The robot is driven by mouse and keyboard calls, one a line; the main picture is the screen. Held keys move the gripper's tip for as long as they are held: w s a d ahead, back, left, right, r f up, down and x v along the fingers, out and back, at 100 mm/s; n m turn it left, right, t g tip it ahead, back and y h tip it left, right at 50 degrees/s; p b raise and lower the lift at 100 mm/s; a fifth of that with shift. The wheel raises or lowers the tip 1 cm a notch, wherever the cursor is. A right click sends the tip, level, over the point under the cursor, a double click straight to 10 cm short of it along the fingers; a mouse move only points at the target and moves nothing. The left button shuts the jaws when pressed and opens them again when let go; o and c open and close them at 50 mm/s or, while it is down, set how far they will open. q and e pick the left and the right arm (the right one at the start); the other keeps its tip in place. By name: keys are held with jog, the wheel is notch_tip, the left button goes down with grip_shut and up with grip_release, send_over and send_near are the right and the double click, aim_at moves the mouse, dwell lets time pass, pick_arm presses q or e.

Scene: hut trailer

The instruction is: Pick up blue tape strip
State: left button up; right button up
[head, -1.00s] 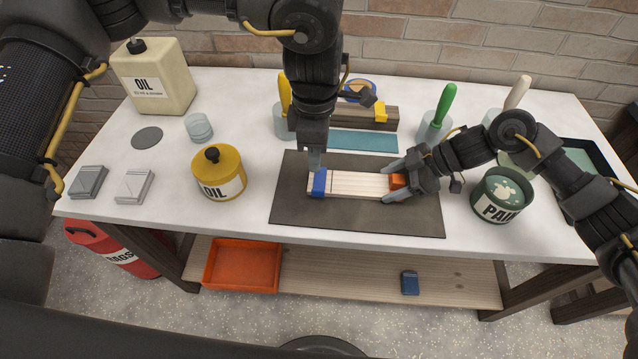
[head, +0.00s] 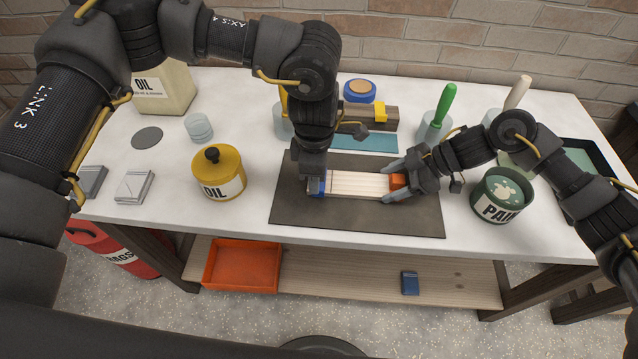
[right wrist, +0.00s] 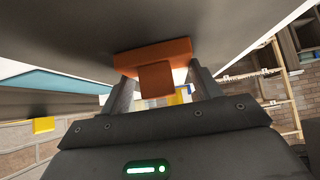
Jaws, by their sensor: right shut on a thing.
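A blue strip (head: 316,192) lies across the left end of a pale wooden board (head: 360,184) on the dark mat (head: 410,221). My left gripper (head: 315,184) points down right over the blue strip and covers most of it. Whether its fingers touch the strip or have closed is hidden. My right gripper (head: 393,182) is at the board's right end, shut on an orange block (head: 399,181). The orange block (right wrist: 155,62) also shows between the fingers in the right wrist view.
A yellow oil can (head: 218,174) stands left of the mat and a green paint can (head: 501,196) right of it. A blue-rimmed roll (head: 360,91), a wooden block with a yellow piece (head: 381,112) and brush cups stand behind.

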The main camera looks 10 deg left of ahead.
pick_arm(q)
notch_tip(320, 180, down, 4)
jog(key=shift+w+f, duration=0.1)
grip_shut()
